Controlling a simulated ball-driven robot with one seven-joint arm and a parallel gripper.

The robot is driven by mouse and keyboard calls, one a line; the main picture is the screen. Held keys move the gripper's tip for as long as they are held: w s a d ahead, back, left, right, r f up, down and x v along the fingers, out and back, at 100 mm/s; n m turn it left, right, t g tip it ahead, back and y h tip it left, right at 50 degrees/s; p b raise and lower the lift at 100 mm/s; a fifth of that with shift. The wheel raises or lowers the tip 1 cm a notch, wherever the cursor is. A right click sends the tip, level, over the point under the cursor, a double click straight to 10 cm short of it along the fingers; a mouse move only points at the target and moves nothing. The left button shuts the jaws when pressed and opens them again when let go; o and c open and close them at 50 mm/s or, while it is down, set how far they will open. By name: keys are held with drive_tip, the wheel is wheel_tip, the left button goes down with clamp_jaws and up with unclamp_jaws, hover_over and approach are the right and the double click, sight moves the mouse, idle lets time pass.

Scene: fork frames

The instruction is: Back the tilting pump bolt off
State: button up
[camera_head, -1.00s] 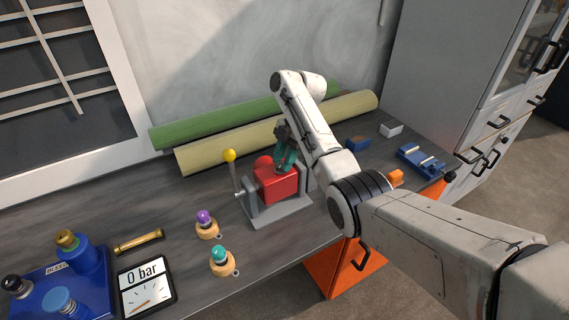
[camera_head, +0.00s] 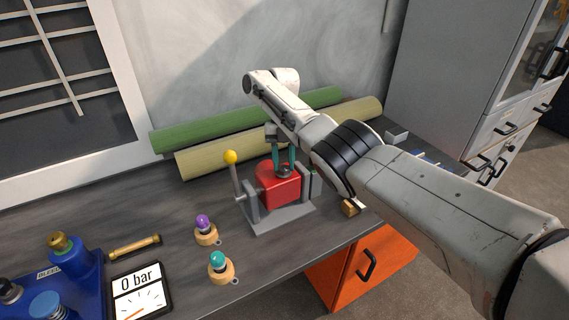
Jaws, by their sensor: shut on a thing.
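The red pump body (camera_head: 279,190) sits in a grey cradle stand (camera_head: 283,219) on the workbench. A lever with a yellow ball knob (camera_head: 230,157) rises at the stand's left. The dark grey bolt (camera_head: 284,172) is on top of the red body. My gripper (camera_head: 284,168) reaches down from above with its teal fingers on both sides of the bolt head, shut on it. The bolt's lower part is hidden in the red body.
Purple-topped (camera_head: 203,222) and teal-topped (camera_head: 218,259) knobs on wooden bases stand in front-left. A brass cylinder (camera_head: 134,246), a gauge reading 0 bar (camera_head: 140,291) and a blue unit (camera_head: 70,275) lie farther left. Green (camera_head: 200,132) and yellow (camera_head: 215,156) rolls lie behind. My arm covers the right bench.

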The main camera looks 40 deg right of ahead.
drive_tip(key=shift+a+f+n+g+h+b, duration=0.1)
drive_tip(key=shift+f+n+g+h+b, duration=0.1)
drive_tip(key=shift+n, duration=0.45)
drive_tip(key=shift+a+f+n+g+h+b, duration=0.1)
drive_tip(key=shift+n+g+h, duration=0.1)
drive_tip(key=shift+n, duration=0.75)
drive_tip(key=o, duration=1.1)
drive_tip(key=shift+c, duration=0.2)
drive_tip(key=shift+r, duration=0.1)
drive_tip(key=shift+r, duration=0.1)
